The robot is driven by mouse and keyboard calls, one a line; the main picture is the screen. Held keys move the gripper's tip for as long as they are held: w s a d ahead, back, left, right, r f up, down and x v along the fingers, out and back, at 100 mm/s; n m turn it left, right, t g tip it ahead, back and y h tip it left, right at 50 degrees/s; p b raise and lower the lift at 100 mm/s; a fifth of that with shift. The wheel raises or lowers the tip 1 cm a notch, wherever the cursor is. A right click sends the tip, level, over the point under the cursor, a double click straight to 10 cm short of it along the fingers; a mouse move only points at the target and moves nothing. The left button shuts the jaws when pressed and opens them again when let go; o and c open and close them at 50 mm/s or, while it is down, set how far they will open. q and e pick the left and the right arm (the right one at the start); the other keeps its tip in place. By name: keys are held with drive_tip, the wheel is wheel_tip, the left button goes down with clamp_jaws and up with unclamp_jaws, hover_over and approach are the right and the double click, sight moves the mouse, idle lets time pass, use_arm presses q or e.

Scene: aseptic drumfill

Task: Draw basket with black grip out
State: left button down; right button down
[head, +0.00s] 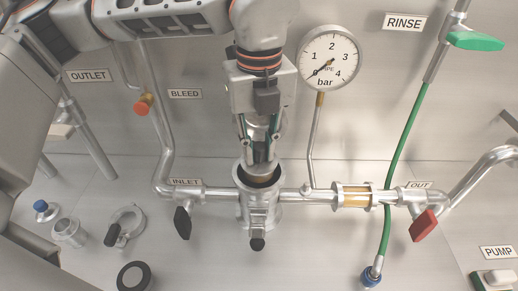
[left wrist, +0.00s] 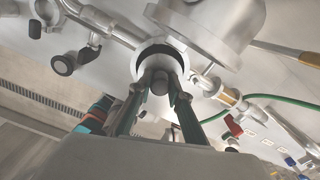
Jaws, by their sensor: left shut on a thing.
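My left gripper (head: 262,163) points straight down at the mouth of the steel strainer housing (head: 260,212) in the pipe line between INLET and OUT. In the left wrist view the gripper (left wrist: 160,86) is shut on the dark grip (left wrist: 160,78) of the basket, with a finger on either side. The grip is in front of the round open mouth of the housing (left wrist: 147,52). The basket body is hidden by the housing and fingers, so I cannot tell how deep it sits. My right gripper is in neither view.
A pressure gauge (head: 329,58) stands close right of the left arm. A green hose (head: 408,130) hangs further right. A black-handled valve (head: 183,222) and a red-handled valve (head: 424,225) flank the housing. A loose clamp (head: 125,228) and black round piece (head: 133,277) lie at front left.

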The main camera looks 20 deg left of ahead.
use_arm(q)
drive_tip(key=shift+r+p, duration=1.6)
drive_tip(key=shift+r, duration=2.2)
drive_tip(key=shift+r+p, duration=0.7)
drive_tip(key=shift+r, duration=1.2)
